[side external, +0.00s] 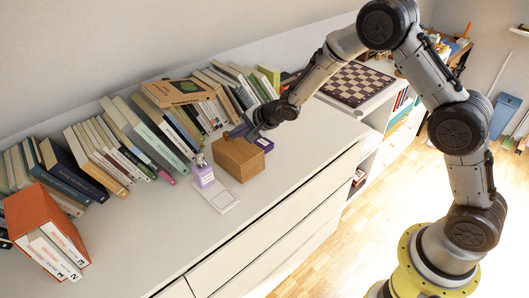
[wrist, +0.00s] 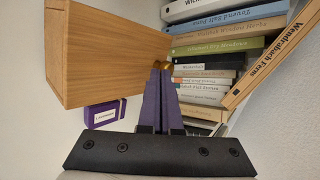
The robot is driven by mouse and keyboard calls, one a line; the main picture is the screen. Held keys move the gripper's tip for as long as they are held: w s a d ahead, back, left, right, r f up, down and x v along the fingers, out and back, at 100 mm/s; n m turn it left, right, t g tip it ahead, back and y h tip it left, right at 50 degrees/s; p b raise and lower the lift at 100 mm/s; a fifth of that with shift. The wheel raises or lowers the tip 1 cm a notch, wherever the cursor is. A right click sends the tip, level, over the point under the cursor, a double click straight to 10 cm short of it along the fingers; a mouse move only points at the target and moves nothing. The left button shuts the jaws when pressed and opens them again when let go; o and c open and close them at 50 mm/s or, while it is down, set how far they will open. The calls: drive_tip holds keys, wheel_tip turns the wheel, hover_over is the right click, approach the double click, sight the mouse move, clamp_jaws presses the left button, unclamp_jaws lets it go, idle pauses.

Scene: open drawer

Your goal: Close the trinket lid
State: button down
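The wooden trinket box (side external: 239,158) stands on the white cabinet top, in front of the row of books. In the wrist view the box (wrist: 110,48) fills the upper left, with plain wood faces. I cannot tell its lid apart or how far it is open. My gripper (side external: 252,135) is at the back right of the box, close to its upper edge. In the wrist view the purple fingers of my gripper (wrist: 161,68) are together, just right of the box. A small brass-coloured round piece (wrist: 169,63) shows at the fingertips; whether they touch it is unclear.
A purple bottle (side external: 203,172) and a white card (side external: 222,199) are left of the box. Books (side external: 155,135) line the wall. The front cabinet top (side external: 270,205) is clear.

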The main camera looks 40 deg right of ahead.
sight(236, 142)
drive_tip(key=shift+s+d+f, duration=0.1)
drive_tip(key=shift+s, duration=0.05)
drive_tip(key=shift+s, duration=0.25)
drive_tip(key=s, duration=0.1)
drive_tip(key=s+d, duration=0.1)
drive_tip(key=shift+s, duration=0.35)
drive_tip(key=s+d+r+t, duration=0.2)
drive_tip(key=s+r, duration=0.3)
drive_tip(key=r, duration=0.5)
drive_tip(key=s+d+r+t, duration=0.15)
drive_tip(key=s+r, duration=0.35)
drive_tip(key=r, duration=0.6)
drive_tip(key=s+d+r+n+h, duration=0.2)
drive_tip(key=s+d+r+h, duration=0.15)
drive_tip(key=s+r, duration=0.4)
drive_tip(key=s+f+n+g, duration=0.3)
drive_tip(key=s+n, duration=0.3)
drive_tip(key=s, duration=0.4)
drive_tip(key=s+f+n+g, duration=0.4)
drive_tip(key=s+f+n, duration=0.2)
drive_tip(key=s, duration=0.5)
drive_tip(key=shift+a+f+n+y, duration=0.15)
drive_tip(key=shift+f+n+y, duration=0.05)
drive_tip(key=shift+n+y, duration=0.15)
